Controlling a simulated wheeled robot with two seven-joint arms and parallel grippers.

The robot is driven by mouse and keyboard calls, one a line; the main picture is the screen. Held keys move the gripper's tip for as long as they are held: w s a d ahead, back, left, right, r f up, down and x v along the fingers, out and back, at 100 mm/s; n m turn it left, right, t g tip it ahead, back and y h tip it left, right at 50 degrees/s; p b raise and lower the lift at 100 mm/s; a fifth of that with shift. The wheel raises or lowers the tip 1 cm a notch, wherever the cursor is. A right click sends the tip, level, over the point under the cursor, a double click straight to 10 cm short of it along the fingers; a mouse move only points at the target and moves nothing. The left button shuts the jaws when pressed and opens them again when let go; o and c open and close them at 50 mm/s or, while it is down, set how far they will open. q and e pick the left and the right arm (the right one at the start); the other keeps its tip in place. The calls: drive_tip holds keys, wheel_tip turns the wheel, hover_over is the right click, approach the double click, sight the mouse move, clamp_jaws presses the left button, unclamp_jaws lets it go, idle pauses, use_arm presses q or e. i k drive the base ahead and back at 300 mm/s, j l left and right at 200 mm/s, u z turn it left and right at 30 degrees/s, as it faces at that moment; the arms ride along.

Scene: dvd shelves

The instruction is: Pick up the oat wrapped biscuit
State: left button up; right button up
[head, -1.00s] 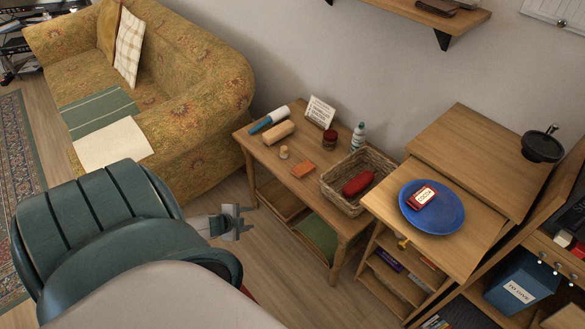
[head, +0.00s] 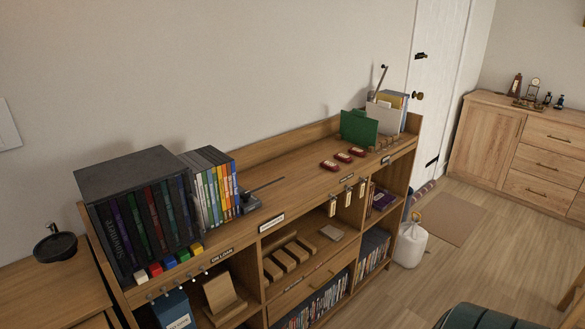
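I cannot tell which, if any, is the oat wrapped biscuit. Neither of my grippers is in view.
The shelf unit (head: 290,204) carries a black disc case (head: 140,205) at left and a green folder (head: 358,129) at right. A white bag (head: 410,245) stands on the floor by its right end. Open floor lies in front.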

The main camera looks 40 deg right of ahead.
sight(325, 163)
drive_tip(key=z, duration=1.55)
drive_tip(key=i+l, duration=0.3)
drive_tip(key=i, duration=0.15)
drive_tip(key=i+l+u, duration=0.15)
drive_tip(key=l, duration=0.2)
drive_tip(key=i+l+u, duration=0.1)
drive_tip(key=i+l, duration=0.15)
drive_tip(key=l, duration=0.15)
drive_tip(key=i+l+u, duration=0.15)
drive_tip(key=l, duration=0.25)
drive_tip(key=i+l+u, duration=0.15)
drive_tip(key=l, duration=0.3)
drive_tip(key=i+l+u, duration=0.15)
drive_tip(key=l, duration=0.25)
drive_tip(key=l+u, duration=0.1)
drive_tip(key=l, duration=0.35)
drive_tip(key=i+l+u, duration=0.15)
drive_tip(key=l, duration=0.35)
